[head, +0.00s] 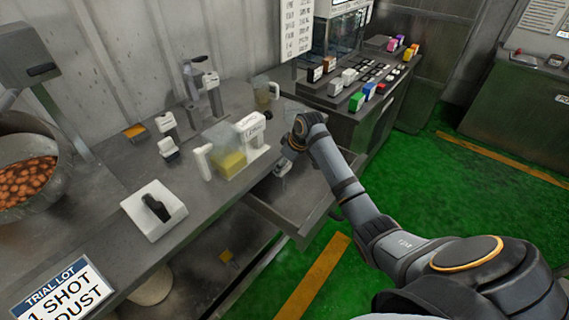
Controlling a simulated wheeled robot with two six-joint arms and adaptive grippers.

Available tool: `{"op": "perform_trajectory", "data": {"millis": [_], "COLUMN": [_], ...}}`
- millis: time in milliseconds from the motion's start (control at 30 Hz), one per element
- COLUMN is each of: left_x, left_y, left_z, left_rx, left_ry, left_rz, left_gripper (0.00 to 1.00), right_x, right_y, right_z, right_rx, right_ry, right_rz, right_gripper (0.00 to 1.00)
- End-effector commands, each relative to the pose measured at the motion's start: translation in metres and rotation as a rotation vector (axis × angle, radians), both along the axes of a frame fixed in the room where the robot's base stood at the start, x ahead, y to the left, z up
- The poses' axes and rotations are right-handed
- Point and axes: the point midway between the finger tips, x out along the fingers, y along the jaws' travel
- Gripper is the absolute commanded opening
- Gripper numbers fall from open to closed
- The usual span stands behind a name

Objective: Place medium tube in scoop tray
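My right arm reaches in from the right, and its gripper (285,163) points down over an open grey drawer (305,216) below the bench edge. The wrist partly hides the fingers, so I cannot see whether they are open or shut. A small pale object (282,170) shows by the fingers; I cannot tell whether it is held or lies in the drawer. A white tray (136,206) with a dark piece in it sits on the bench at left; it may be the scoop tray. I cannot pick out the medium tube for certain. My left gripper is not in view.
On the bench stand a clear container with yellow contents (230,160), a clear jug (266,92), a white-and-grey device (168,138) and a grey lever stand (203,92). A bowl of brown pieces (28,180) is at far left. Coloured blocks (357,101) line the back console.

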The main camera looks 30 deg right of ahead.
Motion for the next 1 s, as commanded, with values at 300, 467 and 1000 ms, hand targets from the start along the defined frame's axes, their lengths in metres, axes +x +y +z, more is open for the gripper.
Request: {"op": "perform_trajectory", "data": {"millis": [300,467,1000], "left_x": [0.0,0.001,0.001], "left_y": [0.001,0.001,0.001], "left_z": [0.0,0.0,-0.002], "left_rx": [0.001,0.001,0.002], "left_ry": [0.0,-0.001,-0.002], "left_rz": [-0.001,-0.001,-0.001], "left_gripper": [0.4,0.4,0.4], "right_x": [0.0,0.0,-0.016], "right_y": [0.0,0.0,-0.009], "right_z": [-0.002,-0.002,0.046], "right_rx": [0.0,0.0,-0.004], "right_ry": [-0.001,-0.001,-0.006], "right_rz": [0.0,0.0,0.0], "right_gripper": [0.67,0.8,0.8]}}
